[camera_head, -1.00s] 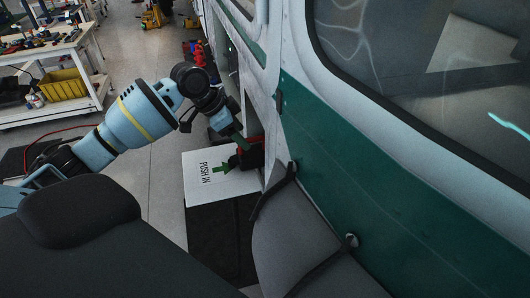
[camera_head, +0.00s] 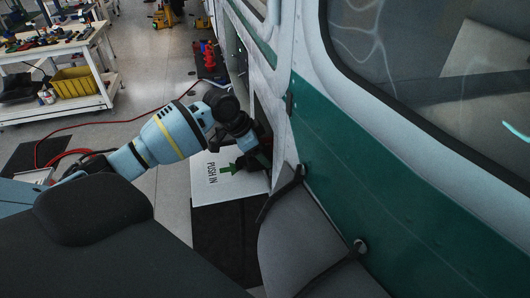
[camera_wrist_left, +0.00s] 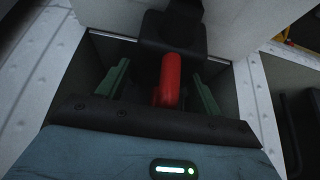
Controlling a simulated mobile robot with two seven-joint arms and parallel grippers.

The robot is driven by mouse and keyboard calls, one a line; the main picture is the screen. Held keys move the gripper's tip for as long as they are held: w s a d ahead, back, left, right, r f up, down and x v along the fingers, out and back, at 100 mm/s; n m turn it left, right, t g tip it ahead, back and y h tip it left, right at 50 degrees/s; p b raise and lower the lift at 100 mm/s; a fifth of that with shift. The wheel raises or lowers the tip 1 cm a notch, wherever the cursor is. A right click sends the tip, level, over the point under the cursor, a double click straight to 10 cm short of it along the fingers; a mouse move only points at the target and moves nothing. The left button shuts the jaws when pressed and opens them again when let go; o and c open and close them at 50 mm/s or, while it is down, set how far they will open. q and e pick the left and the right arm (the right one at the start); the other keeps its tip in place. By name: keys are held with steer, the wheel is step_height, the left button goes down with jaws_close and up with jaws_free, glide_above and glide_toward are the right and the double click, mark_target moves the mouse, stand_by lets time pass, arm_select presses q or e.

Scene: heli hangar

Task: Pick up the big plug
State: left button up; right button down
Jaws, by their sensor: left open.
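My left gripper (camera_head: 247,163) is at an opening low in the helicopter's side, just above the white "PUSH IN" panel. In the left wrist view the two green fingers of the left gripper (camera_wrist_left: 159,72) are open. A red bar-like handle (camera_wrist_left: 170,78) stands between them, with visible gaps on both sides. A black part (camera_wrist_left: 172,32) lies at its upper end. The red and black piece looks like the big plug; its lower part is hidden behind the gripper's dark front edge. In the head view the arm and gripper mostly hide it. My right gripper is not in view.
The white panel (camera_head: 205,193) with a green arrow sticks out below the opening. The green and white helicopter wall (camera_head: 350,170) rises close on the right. A workbench (camera_head: 60,48) with a yellow bin (camera_head: 77,82) stands far left. A red cable (camera_head: 110,122) lies on the floor.

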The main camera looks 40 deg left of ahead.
arm_select(q)
steer(key=c, duration=0.9)
steer(key=shift+c, duration=0.8)
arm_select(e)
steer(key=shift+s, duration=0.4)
arm_select(q)
steer(key=shift+w+r, duration=0.1)
